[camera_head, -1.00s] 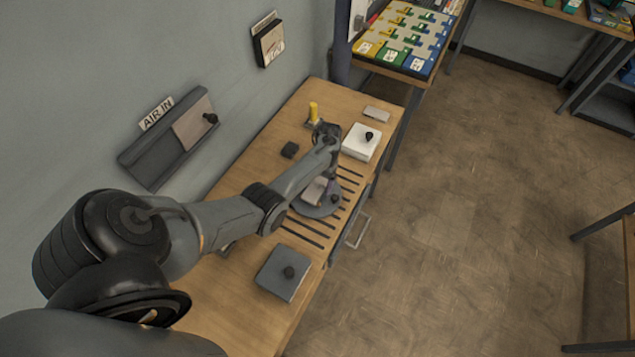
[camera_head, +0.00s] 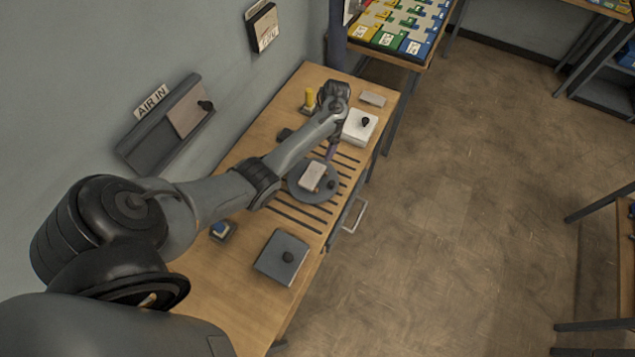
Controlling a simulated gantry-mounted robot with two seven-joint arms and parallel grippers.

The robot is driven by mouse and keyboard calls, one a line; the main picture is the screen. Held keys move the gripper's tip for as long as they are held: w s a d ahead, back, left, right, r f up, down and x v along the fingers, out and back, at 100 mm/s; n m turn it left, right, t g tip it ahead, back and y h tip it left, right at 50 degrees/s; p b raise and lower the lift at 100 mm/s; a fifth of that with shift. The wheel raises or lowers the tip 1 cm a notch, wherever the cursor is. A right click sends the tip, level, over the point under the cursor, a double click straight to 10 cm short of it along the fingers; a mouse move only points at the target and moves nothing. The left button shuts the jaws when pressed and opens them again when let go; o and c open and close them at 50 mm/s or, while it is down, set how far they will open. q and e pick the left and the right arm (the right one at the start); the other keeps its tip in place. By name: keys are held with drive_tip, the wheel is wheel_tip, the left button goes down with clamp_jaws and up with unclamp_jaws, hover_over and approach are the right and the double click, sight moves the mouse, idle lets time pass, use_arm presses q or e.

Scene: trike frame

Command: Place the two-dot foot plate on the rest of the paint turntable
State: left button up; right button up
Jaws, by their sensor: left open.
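The paint turntable (camera_head: 300,194) is a round grey disc on the wooden bench, with a dark knob at its right side. A pale rectangular plate (camera_head: 313,175) lies on it, seemingly flat; it may be the foot plate, but no dots can be made out. My left arm reaches over the bench from the left. My left gripper (camera_head: 330,158) points down just behind the plate, open and appearing apart from it; its fingertips are small and hard to make out. My right gripper is not in view.
A white box (camera_head: 352,133) with a black knob stands behind the turntable, a grey one (camera_head: 272,260) in front. A yellow cylinder (camera_head: 310,97), a dark block (camera_head: 285,134) and a small blue-topped item (camera_head: 222,230) are on the bench. The AIR IN rack (camera_head: 150,146) hangs on the wall.

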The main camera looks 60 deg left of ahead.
use_arm(q)
drive_tip(key=s+d+f+m+t+y, duration=0.2)
drive_tip(key=s+d+m, duration=0.2)
drive_tip(key=d+m, duration=0.5)
drive_tip(key=s+d+f+m+t+y, duration=0.15)
drive_tip(key=s+d+m, duration=0.3)
drive_tip(key=m, duration=0.85)
drive_tip(key=s+d+r+m+t+h, duration=0.1)
drive_tip(key=s+d+r+m, duration=0.3)
drive_tip(key=d+m, duration=0.4)
drive_tip(key=s+d+r+m+t+h, duration=0.1)
drive_tip(key=s+d+r+m+t, duration=0.1)
drive_tip(key=s+d+r+m, duration=0.3)
drive_tip(key=s+d+m, duration=0.1)
drive_tip(key=d+m, duration=0.2)
drive_tip(key=m, duration=0.2)
drive_tip(key=shift+d+r+t+h, duration=0.3)
drive_tip(key=shift+d+t+h, duration=0.05)
drive_tip(key=shift+s, duration=0.1)
